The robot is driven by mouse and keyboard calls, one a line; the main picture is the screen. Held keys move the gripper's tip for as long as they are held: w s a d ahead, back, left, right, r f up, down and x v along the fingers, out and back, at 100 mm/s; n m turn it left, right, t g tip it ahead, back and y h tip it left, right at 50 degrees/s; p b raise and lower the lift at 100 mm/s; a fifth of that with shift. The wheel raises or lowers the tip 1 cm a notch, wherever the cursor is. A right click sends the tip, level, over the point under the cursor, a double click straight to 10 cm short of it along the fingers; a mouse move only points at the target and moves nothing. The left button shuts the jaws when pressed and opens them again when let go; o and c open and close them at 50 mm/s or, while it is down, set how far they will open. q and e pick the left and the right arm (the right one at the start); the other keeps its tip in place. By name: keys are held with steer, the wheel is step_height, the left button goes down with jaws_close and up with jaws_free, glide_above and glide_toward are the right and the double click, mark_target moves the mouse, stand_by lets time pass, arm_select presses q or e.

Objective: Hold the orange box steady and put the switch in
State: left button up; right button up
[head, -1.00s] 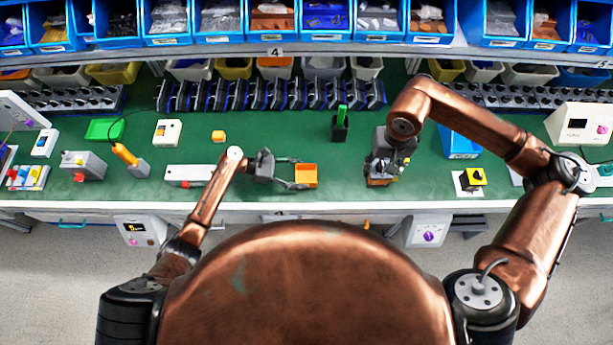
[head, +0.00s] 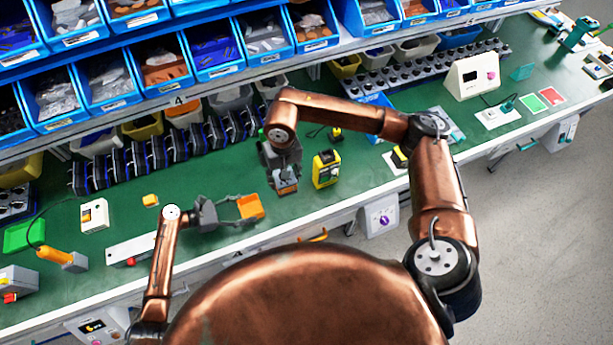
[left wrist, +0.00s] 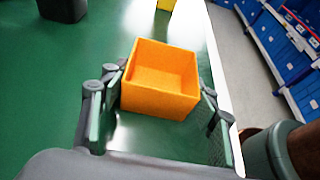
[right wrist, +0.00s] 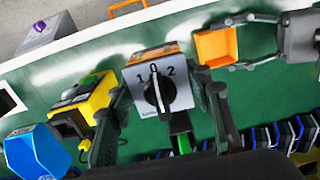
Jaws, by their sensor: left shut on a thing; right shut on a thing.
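The orange box (head: 250,206) is open and empty, low over or on the green bench top near its front edge. My left gripper (head: 240,210) is shut on it; the left wrist view shows a finger on each side of the orange box (left wrist: 160,97). The switch (right wrist: 172,87) has a grey face marked 1, 0, 2 and a black knob pointing near 0. My right gripper (right wrist: 158,85) is shut on it, one finger on each side. In the head view, my right gripper (head: 284,185) is above and right of the box, apart from it; the switch is mostly hidden there.
A yellow and black device (head: 325,168) stands just right of my right gripper. A grey bar (head: 130,249) lies left of my left gripper. A row of black and blue units (head: 165,150) stands behind, below blue bins (head: 110,80).

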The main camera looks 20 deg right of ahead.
glide_above(252, 211)
step_height(252, 211, down, 7)
steer(key=shift+w+f, duration=0.1)
steer(key=shift+f, duration=0.05)
steer(key=shift+f, duration=1.15)
steer(key=shift+f, duration=0.2)
steer(key=shift+f, duration=1.9)
steer(key=o, duration=1.4)
step_height(252, 211, up, 12)
